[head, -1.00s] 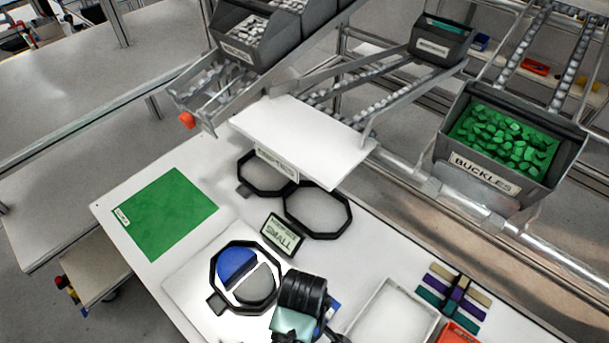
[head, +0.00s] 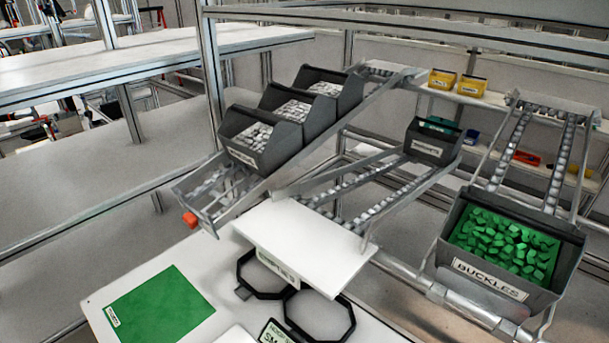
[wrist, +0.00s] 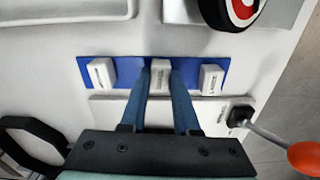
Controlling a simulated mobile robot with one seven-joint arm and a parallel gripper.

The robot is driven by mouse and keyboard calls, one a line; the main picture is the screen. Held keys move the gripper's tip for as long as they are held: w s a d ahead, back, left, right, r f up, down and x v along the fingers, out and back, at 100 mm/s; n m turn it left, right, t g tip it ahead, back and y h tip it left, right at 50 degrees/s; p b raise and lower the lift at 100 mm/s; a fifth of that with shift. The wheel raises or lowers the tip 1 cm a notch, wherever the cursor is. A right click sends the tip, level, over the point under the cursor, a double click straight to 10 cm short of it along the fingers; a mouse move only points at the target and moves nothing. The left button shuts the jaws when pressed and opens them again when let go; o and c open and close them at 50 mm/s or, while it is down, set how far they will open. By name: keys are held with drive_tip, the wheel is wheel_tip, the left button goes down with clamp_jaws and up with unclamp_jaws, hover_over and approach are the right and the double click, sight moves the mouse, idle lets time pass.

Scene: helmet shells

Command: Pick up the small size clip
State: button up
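In the wrist view, three white clips stand in a row on a blue strip (wrist: 128,75): a left clip (wrist: 102,73), a middle clip (wrist: 160,76) and a right clip (wrist: 211,78). Their small labels are too blurred to read surely, so I cannot tell which is the small size. My gripper (wrist: 159,78) has its two blue fingers pointing down, one on each side of the middle clip. The fingers are very close to its sides; whether they touch or press it is unclear. The head view shows neither the clips nor my gripper.
The head view shows a green mat (head: 160,306) and the buckles bin (head: 500,265).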

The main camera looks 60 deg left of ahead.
clamp_jaws()
